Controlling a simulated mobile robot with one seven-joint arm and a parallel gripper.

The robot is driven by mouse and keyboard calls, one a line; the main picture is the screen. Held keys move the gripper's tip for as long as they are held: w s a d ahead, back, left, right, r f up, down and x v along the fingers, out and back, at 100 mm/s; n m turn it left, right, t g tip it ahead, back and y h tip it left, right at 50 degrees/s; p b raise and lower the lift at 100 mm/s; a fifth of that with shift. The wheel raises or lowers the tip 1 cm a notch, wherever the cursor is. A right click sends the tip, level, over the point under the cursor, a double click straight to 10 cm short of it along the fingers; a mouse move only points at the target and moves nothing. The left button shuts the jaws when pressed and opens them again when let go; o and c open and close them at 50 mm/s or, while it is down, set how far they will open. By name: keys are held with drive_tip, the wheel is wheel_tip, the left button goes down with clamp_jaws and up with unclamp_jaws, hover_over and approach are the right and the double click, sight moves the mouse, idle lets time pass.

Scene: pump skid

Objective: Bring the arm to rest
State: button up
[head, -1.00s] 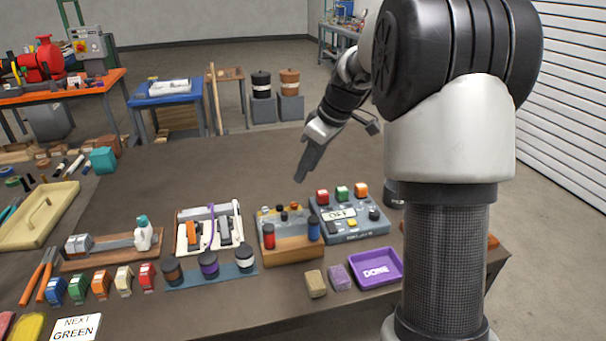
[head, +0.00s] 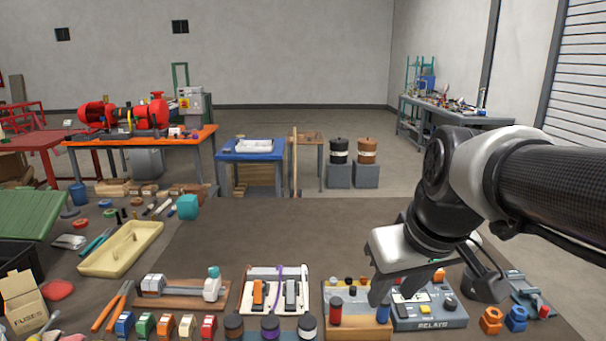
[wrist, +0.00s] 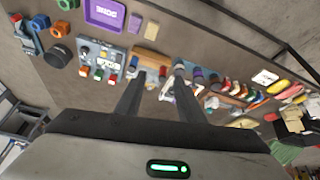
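My gripper (head: 388,292) hangs at the lower right of the head view, fingers down, over or in front of the block with red and blue cylinders (head: 358,322) and the grey relay panel (head: 432,320). It hides part of both. In the wrist view my gripper (wrist: 160,70) has its two dark fingers apart, with nothing between them. My arm comes in from the right of the head view. I cannot tell how high the fingertips are above the bench items.
The brown bench (head: 290,225) is bare behind the front row. That row holds a two-switch board (head: 274,292), jars and coloured blocks. A cream tray (head: 120,250) lies left. A purple DONE tray (wrist: 104,14) shows in the wrist view. Orange and blue nuts (head: 491,320) lie right.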

drive_tip(key=s+f+m, duration=0.2)
drive_tip(key=s, duration=0.6)
wheel_tip(320, 180, up, 14)
drive_tip(key=p, duration=1.4)
drive_tip(key=shift+w+f+m+t+h, duration=0.15)
drive_tip(key=shift+m+t+h, duration=0.15)
drive_tip(key=shift+t, duration=0.1)
